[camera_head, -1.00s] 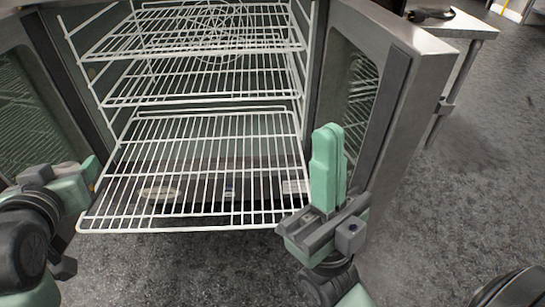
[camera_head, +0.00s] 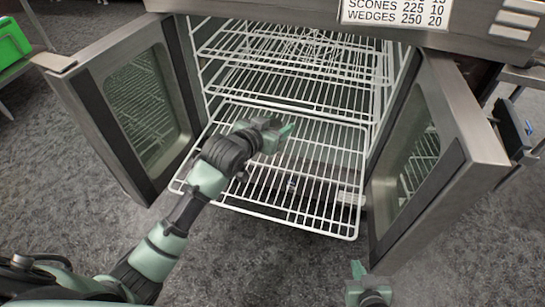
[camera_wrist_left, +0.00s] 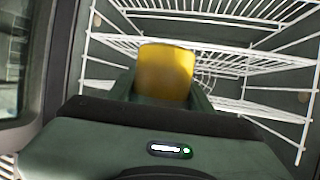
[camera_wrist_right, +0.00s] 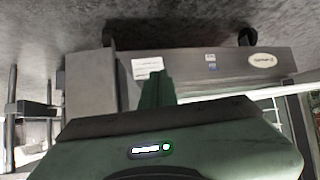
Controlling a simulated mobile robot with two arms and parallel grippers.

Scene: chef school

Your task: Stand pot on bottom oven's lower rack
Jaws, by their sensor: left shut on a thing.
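The oven's lower rack (camera_head: 315,214), a white wire shelf, is slid out between the open doors. No pot can be made out on it. My left gripper (camera_head: 283,132) is over the rack, towards the oven opening. In the left wrist view a smooth yellow thing (camera_wrist_left: 166,72) sits between its fingers, and the gripper is shut on it. I cannot tell whether this is the pot; it does not show in the head view. My right gripper (camera_head: 359,270) is low, in front of the right door. Its fingers (camera_wrist_right: 157,90) look together and empty.
The left door (camera_head: 75,105) and right door (camera_head: 470,170) stand wide open beside the rack. Higher racks (camera_head: 300,65) lie inside the oven. A green container (camera_head: 12,42) is at the far left. The grey floor in front is clear.

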